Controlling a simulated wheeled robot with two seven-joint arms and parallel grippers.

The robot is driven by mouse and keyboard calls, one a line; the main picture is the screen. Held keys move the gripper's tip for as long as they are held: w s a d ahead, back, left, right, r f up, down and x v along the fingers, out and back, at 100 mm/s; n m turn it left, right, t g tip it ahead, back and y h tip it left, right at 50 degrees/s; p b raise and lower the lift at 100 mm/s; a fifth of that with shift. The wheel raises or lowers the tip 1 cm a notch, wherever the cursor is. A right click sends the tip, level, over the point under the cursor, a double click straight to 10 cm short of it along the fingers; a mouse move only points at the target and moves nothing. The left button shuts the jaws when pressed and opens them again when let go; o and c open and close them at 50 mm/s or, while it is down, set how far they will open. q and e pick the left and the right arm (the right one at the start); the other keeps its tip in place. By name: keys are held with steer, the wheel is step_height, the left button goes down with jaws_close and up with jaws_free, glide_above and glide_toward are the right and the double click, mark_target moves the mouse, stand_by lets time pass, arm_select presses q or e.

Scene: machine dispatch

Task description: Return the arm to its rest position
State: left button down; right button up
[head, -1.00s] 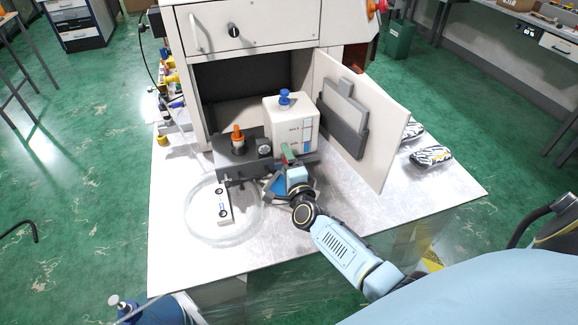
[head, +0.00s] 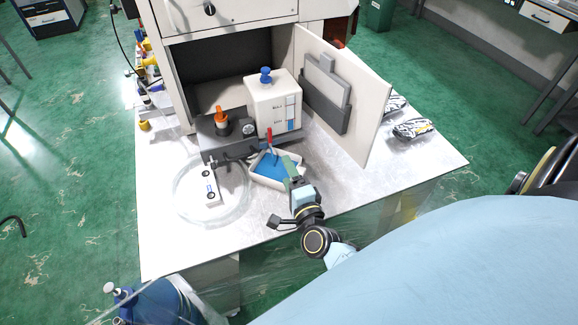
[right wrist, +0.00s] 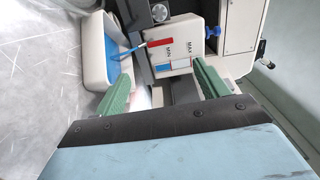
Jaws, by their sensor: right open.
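My right gripper (head: 289,165) is open and empty in the head view, just in front of a white tray with a blue inside (head: 272,182). In the right wrist view its two green fingers (right wrist: 163,82) stand wide apart. The same tray shows at the upper left there (right wrist: 93,50), left of the fingers. A white tank with a blue cap (head: 272,105) stands behind the tray, its MIN/MAX label facing the wrist camera. My left gripper is not in view.
The open cabinet door (head: 345,95) stands right of the tank. A coiled clear hose (head: 180,208) lies on the table left of the tray. Black-and-white packs (head: 413,129) lie beyond the door. The table's front right is clear.

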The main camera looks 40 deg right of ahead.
steer(key=shift+a, duration=0.1)
stand_by(0.4)
steer(key=s+a+n+g+y, duration=0.65)
steer(key=a+n+y, duration=0.4)
steer(key=n, duration=0.55)
steer(key=s+d+r+n+g+h, duration=0.1)
steer(key=s+d+n+g+h, duration=0.2)
steer(key=s, duration=0.4)
steer(key=s+d+r+n+g+h, duration=0.1)
steer(key=s+n+g+h, duration=0.25)
steer(key=s, duration=0.35)
step_height(320, 180, down, 27)
steer(key=s+g+b, duration=0.2)
steer(key=s, duration=0.1)
steer(key=s+d+f+g+b, duration=0.1)
steer(key=s+d+f+b, duration=0.1)
steer(key=s+f, duration=1.4)
steer(key=shift+d+f, duration=0.5)
steer(key=shift+f, duration=0.1)
